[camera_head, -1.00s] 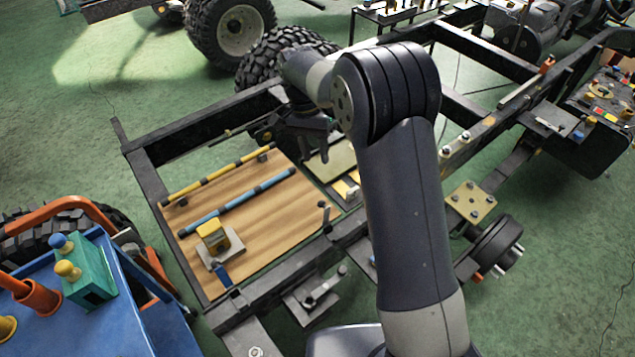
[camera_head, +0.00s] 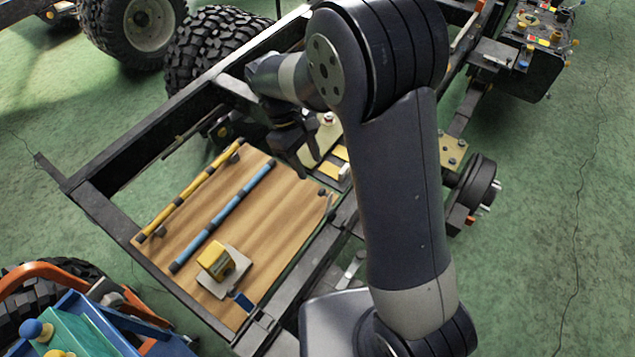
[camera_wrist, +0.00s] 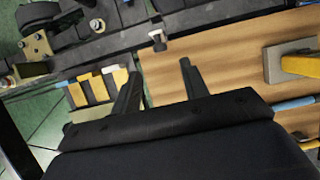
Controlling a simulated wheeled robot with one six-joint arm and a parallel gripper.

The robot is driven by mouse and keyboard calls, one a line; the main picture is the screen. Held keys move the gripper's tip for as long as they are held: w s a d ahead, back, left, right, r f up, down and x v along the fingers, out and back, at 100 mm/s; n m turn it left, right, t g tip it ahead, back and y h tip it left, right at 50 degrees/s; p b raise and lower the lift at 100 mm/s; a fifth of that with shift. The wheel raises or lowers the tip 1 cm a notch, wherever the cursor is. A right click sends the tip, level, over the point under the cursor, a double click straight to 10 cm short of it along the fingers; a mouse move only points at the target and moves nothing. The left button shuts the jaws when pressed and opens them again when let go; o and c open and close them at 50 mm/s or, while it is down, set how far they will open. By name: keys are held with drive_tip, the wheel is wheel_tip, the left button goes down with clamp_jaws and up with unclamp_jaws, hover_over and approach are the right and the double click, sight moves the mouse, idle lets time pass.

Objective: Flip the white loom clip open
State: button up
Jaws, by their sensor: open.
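A small piece with a pale top (camera_wrist: 157,35) and dark base stands at the edge of the wooden board (camera_wrist: 225,60), just beyond my fingertips in the wrist view. White and yellow blocks (camera_wrist: 98,86) lie beside the board, left of my fingers; they also show in the head view (camera_head: 343,168). I cannot tell for sure which of these is the white loom clip. My gripper (camera_wrist: 159,70) is open, its two fingers apart with nothing between them. In the head view my gripper (camera_head: 303,160) hangs over the board's upper right corner, and my arm hides part of that area.
A yellow tube (camera_head: 188,190) and a blue tube (camera_head: 225,213) with dark bands run along the board. A yellow block on a grey plate (camera_head: 218,265) sits near its front. Black chassis rails (camera_head: 150,125) frame the board. A blue cart (camera_head: 110,330) stands at lower left.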

drive_tip(key=x, duration=0.8)
drive_tip(key=shift+d+f, duration=0.1)
clamp_jaws()
idle(0.4)
